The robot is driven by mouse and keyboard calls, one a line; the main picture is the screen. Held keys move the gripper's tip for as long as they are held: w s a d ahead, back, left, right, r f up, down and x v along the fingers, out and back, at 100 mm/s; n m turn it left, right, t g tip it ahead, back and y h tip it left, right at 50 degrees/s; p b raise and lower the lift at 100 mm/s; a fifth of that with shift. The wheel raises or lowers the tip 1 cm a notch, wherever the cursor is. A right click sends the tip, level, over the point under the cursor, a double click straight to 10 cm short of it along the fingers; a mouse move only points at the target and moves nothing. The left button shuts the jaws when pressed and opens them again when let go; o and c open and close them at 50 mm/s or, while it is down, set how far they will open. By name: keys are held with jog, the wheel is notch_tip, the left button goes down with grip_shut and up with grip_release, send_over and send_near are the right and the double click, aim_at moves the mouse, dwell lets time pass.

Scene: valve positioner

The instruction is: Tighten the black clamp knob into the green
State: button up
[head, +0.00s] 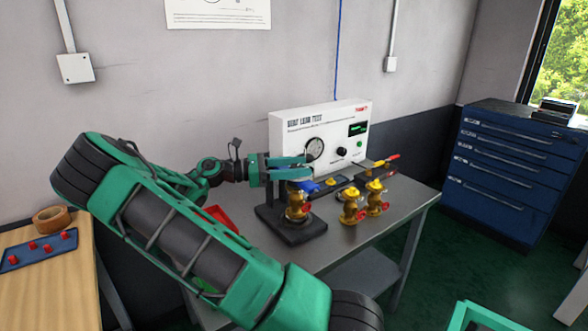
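My gripper (308,167) reaches in from the left, in front of the white test panel (290,128). Its two green fingers lie one above the other with a gap between them, and I see nothing held. Below it stands a black clamp stand (292,235) with a brass valve (297,207) upright on its base. The gripper is above the valve. The clamp knob cannot be made out; the gripper covers the top of the stand. The panel has a round dial (315,149), a black knob (342,152) and a small green display (357,128). A green zone on the dial is too small to tell.
Two more brass valves (350,206) (375,198) with red handles stand right of the stand on the grey bench (345,240). A red tray (221,217) is partly behind my arm. A blue drawer cabinet (510,170) stands right.

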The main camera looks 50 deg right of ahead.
jog(key=v, duration=1.1)
dwell(0.5)
